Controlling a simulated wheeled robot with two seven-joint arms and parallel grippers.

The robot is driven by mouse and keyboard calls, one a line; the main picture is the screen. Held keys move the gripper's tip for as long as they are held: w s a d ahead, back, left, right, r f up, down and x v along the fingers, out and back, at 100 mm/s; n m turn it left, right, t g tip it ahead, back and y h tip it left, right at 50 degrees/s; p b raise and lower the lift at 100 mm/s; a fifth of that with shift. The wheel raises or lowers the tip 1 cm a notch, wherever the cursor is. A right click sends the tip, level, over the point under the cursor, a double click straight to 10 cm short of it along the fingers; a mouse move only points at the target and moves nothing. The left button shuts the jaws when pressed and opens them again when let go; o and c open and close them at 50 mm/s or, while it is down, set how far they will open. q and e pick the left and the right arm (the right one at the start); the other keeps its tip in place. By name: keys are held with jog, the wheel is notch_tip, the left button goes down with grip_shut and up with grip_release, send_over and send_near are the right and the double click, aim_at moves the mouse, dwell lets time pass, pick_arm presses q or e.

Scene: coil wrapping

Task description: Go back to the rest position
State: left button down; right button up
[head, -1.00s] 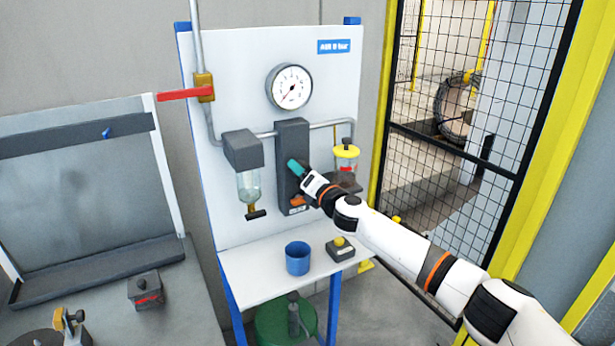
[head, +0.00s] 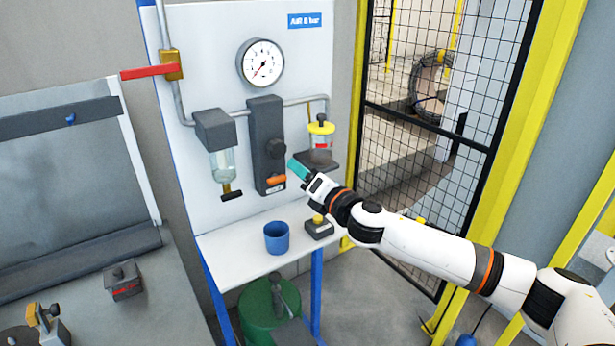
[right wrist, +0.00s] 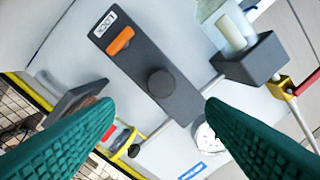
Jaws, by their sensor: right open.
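My right gripper (head: 298,170) is in front of the air panel (head: 200,80), just right of the dark regulator block (head: 264,135). Its green fingers are apart with nothing between them in the right wrist view (right wrist: 160,115). The block carries a round dark knob (head: 275,148) and an orange lever (head: 276,179); in the right wrist view the knob (right wrist: 160,83) and lever (right wrist: 120,41) stand clear of the fingers. My left gripper is not in view.
A small shelf holds a blue cup (head: 276,238) and a black box with a yellow button (head: 319,228). A gauge (head: 260,63), a red-handled valve (head: 150,71) and a glass bowl (head: 224,165) are on the panel. A mesh fence (head: 440,90) stands right. A green tank (head: 270,310) is below.

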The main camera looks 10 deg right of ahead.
jog(key=s+a+f+m+g+h, duration=0.3)
jog(key=s+f+m+g+h, duration=0.1)
jog(key=s+f+m, duration=1.15)
jog(key=s+d+f+m+g+h, duration=0.1)
jog(key=s+d+f+m+g, duration=0.3)
jog(key=s, duration=0.5)
jog(key=s+d+f+m+g+h, duration=0.15)
jog(key=s+f+m, duration=0.3)
jog(key=s, duration=0.45)
jog(key=s+d+f+m+g, duration=0.3)
jog(key=s+d+m+g, duration=0.15)
jog(key=s, duration=0.45)
notch_tip(320, 180, down, 28)
jog(key=a+b, duration=0.1)
jog(key=b, duration=0.2)
jog(key=s+d+f+g+b, duration=0.2)
jog(key=s+d+f+b, duration=0.1)
jog(key=s+f, duration=1.4)
notch_tip(320, 180, down, 3)
jog(key=shift+s+f, duration=0.1)
jog(key=shift+s, duration=0.25)
